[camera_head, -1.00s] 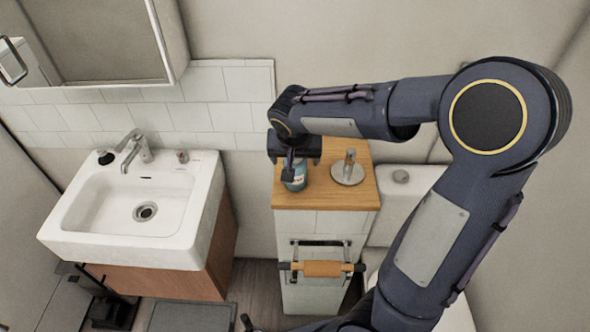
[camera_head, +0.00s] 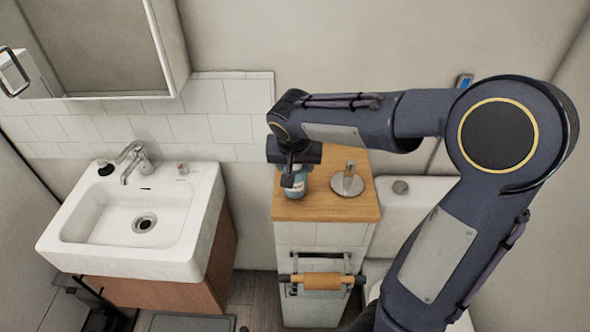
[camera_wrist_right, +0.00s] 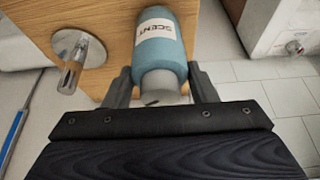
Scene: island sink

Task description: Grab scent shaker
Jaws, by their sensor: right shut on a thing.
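The scent shaker (camera_head: 297,186) is a blue-teal bottle with a white label and a grey top. It stands at the left side of the wooden cabinet top (camera_head: 320,207). In the right wrist view the shaker (camera_wrist_right: 160,50) shows its "SCENT" label, and its grey end lies between the fingers. My right gripper (camera_head: 291,180) comes down on it from above and is shut on it; in the wrist view the gripper (camera_wrist_right: 160,88) has a finger on each side. I cannot tell whether the shaker is clear of the wood. My left gripper is not in view.
A metal holder with a round base (camera_head: 348,182) stands just right of the shaker; it also shows in the wrist view (camera_wrist_right: 78,60). A white sink (camera_head: 90,235) is at the left. A toilet-paper bar (camera_head: 322,281) sticks out from the cabinet front.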

